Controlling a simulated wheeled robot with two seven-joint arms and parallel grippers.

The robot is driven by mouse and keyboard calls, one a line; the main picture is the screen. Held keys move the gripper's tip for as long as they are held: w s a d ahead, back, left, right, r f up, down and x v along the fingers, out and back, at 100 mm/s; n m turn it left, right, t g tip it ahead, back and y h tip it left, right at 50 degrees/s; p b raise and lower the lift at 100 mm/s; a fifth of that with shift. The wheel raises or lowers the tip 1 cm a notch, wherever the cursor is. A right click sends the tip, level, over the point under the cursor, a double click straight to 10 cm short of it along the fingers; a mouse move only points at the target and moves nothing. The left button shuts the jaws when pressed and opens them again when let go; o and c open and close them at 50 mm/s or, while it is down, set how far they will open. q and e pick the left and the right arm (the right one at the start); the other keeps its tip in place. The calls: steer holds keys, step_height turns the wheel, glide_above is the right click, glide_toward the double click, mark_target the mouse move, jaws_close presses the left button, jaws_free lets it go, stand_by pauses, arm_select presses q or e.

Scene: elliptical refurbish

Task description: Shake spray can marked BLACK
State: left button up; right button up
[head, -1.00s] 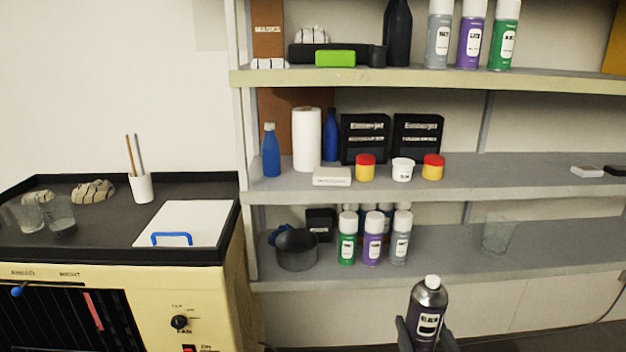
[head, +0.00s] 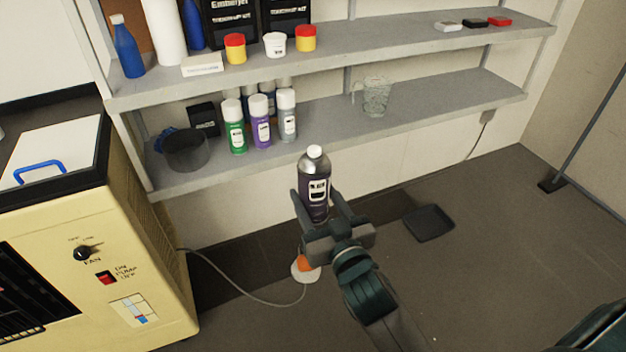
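The spray can (head: 314,185) is dark, with a silver shoulder, a white cap and a white label panel. The label text is too small to read clearly now; it looked like BLACK in the earlier view. My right gripper (head: 318,210) is shut around the can's lower body and holds it nearly upright, in the air in front of the lowest shelf. The fingers cover part of the can's lower sides. My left gripper is not in view.
The lowest shelf (head: 330,135) holds green (head: 234,127), purple (head: 260,122) and grey (head: 287,115) spray cans, a dark pot (head: 187,152) and a clear beaker (head: 373,97). A cream machine (head: 150,270) stands left. A cable (head: 245,298) and dark pan (head: 429,223) lie on the floor.

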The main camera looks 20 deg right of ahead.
mark_target(315, 220)
step_height(315, 220, down, 7)
steer(key=shift+s+f, duration=0.1)
steer(key=shift+f, duration=0.05)
step_height(315, 220, up, 9)
steer(key=shift+r, duration=0.15)
steer(key=shift+f, duration=4.65)
step_height(315, 220, up, 9)
steer(key=shift+r, duration=0.15)
